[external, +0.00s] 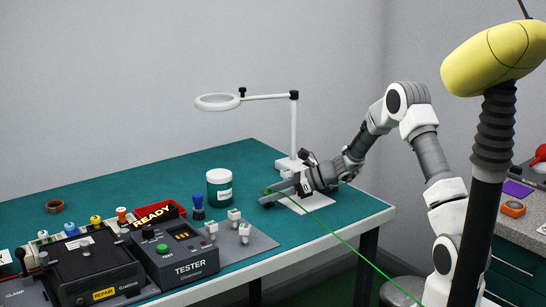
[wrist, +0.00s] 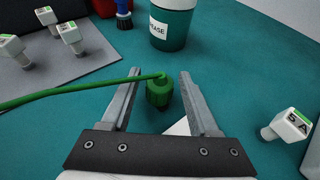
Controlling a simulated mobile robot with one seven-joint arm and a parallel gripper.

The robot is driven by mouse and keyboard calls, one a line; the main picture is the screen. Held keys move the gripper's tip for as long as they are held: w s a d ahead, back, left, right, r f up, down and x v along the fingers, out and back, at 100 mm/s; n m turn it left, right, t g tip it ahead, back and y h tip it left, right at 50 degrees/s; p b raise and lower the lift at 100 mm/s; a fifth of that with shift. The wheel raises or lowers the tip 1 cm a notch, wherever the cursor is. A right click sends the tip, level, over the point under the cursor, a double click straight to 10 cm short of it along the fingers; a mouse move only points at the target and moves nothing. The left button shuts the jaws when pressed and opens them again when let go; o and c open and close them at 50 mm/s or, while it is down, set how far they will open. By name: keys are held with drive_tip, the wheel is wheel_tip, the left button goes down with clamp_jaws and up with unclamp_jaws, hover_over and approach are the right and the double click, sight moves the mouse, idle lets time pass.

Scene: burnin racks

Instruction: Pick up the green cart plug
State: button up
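The green cart plug (wrist: 159,93) stands on the teal table between the two fingers of my gripper (wrist: 160,85) in the wrist view. A green cable runs from its top to the left. The fingers are apart, with a gap showing on each side of the plug. In the external view my gripper (external: 274,198) is low over the table near the lamp base, and the plug (external: 267,191) is small and partly hidden by the fingers. The cable (external: 340,240) slants from there down over the table's front edge.
A white connector marked A (wrist: 287,125) is at the right. A grey board with white connectors (wrist: 60,62) lies at the left. The magnifier lamp (external: 293,130) stands behind my gripper.

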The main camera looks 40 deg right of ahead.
clamp_jaws()
drive_tip(key=shift+r, duration=0.1)
